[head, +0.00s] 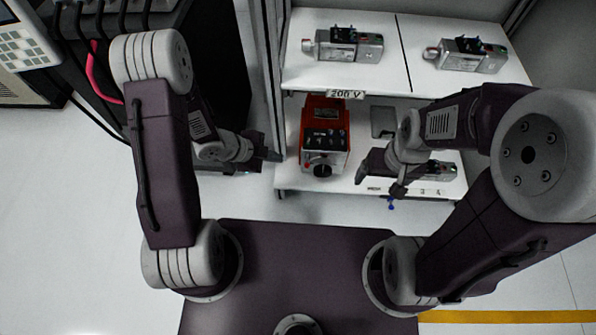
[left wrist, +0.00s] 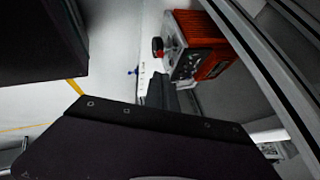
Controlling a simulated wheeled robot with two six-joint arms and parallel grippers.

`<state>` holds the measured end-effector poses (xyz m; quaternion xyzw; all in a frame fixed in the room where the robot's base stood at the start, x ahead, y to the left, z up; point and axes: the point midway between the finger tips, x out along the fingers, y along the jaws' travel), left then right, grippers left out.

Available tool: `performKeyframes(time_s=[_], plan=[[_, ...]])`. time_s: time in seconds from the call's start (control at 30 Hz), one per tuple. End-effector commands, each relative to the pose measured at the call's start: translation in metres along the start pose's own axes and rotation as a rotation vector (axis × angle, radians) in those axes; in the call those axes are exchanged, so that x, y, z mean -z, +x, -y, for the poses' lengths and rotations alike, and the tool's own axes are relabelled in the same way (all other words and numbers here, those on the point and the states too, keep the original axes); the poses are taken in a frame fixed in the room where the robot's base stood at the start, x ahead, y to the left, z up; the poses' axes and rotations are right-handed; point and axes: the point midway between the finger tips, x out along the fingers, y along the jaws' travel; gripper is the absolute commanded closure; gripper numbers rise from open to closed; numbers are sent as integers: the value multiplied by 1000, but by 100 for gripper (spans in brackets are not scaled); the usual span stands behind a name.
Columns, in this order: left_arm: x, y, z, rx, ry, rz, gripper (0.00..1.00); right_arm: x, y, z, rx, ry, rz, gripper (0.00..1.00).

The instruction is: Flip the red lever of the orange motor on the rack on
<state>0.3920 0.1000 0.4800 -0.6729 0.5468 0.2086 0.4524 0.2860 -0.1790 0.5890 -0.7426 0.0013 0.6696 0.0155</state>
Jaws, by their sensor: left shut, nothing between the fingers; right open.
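The orange motor (head: 312,141) stands on the rack's lower shelf, under the "200 V" label. It has a dark panel on top and a round black knob at its front. It also shows in the left wrist view (left wrist: 218,66), turned on its side. My right gripper (head: 380,184) is open and empty, right of the motor at the shelf's front.
The rack's upper shelf (head: 388,75) holds two grey metal units, the left one (head: 342,45) and the right one (head: 467,55). Another grey unit (head: 440,171) is partly hidden behind my right arm. A rack post (head: 270,60) and dark cabinet (head: 222,60) flank my left arm.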

Motion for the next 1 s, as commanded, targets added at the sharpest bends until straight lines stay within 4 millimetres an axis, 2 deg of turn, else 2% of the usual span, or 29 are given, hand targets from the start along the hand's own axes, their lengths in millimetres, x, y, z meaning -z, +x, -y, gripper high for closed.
performKeyframes(time_s=[0.03,0.37,0.47,0.57,1.0], plan=[[-5,6,-3,1,-4,1,100,-1,7,0,0,0,-1,13],[-4,3,-1,3,-6,4,100,0,5,0,0,0,-1,13],[-5,8,-2,2,-4,3,100,-1,9,0,0,0,-1,13],[-7,23,-3,2,-3,3,100,-2,19,0,0,0,-1,13],[-8,118,-4,2,-2,3,100,-8,76,-1,0,0,0,13]])
